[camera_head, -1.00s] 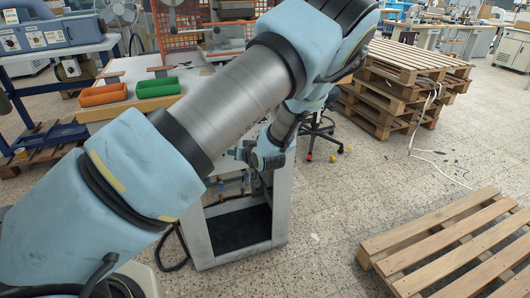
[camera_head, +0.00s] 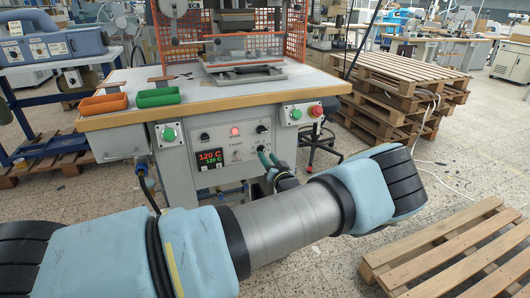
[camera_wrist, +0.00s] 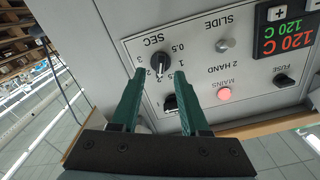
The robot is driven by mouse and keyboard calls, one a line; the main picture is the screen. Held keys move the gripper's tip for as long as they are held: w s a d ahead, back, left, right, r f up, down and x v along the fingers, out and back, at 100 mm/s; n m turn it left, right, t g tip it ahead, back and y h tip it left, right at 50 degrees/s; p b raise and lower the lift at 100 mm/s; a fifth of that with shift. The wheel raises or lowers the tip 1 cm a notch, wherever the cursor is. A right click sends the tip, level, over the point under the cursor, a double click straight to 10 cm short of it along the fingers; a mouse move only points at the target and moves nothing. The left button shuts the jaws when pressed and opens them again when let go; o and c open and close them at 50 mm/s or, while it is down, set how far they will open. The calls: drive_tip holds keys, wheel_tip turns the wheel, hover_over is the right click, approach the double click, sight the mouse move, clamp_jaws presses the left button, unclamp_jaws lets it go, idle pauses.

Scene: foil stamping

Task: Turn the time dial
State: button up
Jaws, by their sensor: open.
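The time dial (camera_wrist: 159,58) is a dark knob with a pale pointer line, beside the SEC scale in the wrist view. My gripper (camera_wrist: 160,74) is open, with its two green fingertips at the panel on either side of the dial.
A second dark knob (camera_wrist: 170,103) sits close to one finger. The red mains lamp (camera_head: 235,131), a toggle switch (camera_wrist: 222,45), the fuse knob (camera_wrist: 283,80) and the red-green display (camera_head: 210,160) are nearby. The worktop edge (camera_head: 220,104) juts out above the panel.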

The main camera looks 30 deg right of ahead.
sight(262, 150)
drive_tip(key=shift+w+d, duration=0.15)
drive_tip(key=shift+w, duration=1.3)
drive_tip(key=shift+c, duration=0.2)
clamp_jaws()
